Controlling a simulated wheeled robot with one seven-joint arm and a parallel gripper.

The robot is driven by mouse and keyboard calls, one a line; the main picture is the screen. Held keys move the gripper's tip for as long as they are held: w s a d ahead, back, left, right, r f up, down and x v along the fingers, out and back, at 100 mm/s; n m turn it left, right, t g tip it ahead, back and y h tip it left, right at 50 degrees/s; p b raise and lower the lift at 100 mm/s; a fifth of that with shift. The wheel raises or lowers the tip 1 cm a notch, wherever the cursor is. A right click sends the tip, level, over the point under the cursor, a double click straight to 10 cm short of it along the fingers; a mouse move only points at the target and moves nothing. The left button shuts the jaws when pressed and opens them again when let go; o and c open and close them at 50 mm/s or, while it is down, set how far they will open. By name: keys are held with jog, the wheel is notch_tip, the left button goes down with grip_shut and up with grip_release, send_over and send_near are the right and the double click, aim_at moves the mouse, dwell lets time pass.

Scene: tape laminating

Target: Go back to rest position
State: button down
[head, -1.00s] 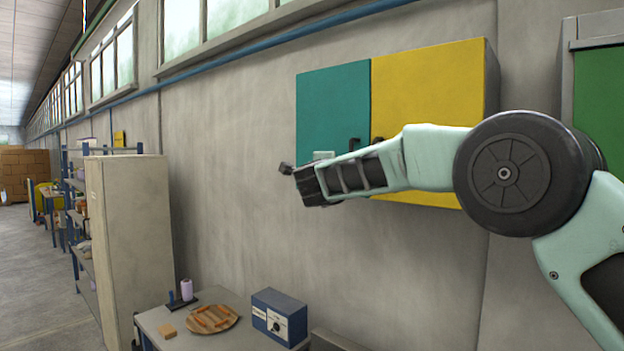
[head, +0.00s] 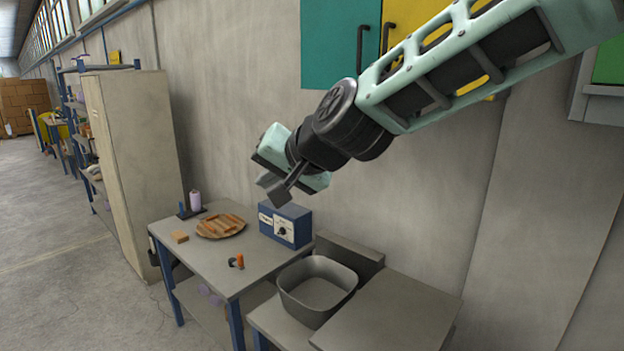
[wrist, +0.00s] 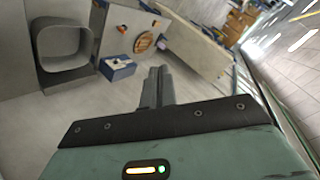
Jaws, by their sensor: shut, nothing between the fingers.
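My gripper (head: 276,188) hangs in the air in front of the wall, above the table with the blue box, and holds nothing. In the wrist view the fingers of my gripper (wrist: 159,74) are together with nothing between them. My arm reaches in from the upper right in the head view.
A round board of wooden pieces (head: 214,229), a small block (head: 180,237) and a spool (head: 195,201) are on the table (head: 190,272). A grey bin (head: 316,310) stands right. A tall cabinet (head: 133,150) stands left. Wall cabinets (head: 336,50) hang behind my arm.

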jog(key=s+d+f+n+g+h+b, duration=0.1)
jog(key=s+d+f+n+g+h, duration=0.1)
jog(key=s+d+f, duration=0.4)
jog(key=s+d+f+n+g+h+b, duration=0.1)
jog(key=s+d+f+n+g+h, duration=0.2)
jog(key=s+d+f, duration=0.4)
jog(key=s+d+f+n+g+h+b, duration=0.2)
jog(key=s+d+f, duration=0.5)
jog(key=s, duration=0.9)
jog(key=shift+s+d+f+n+g, duration=0.15)
jog(key=shift+d+f+n+g, duration=0.1)
jog(key=shift+d+n+g, duration=0.35)
jog(key=shift+d, duration=0.1)
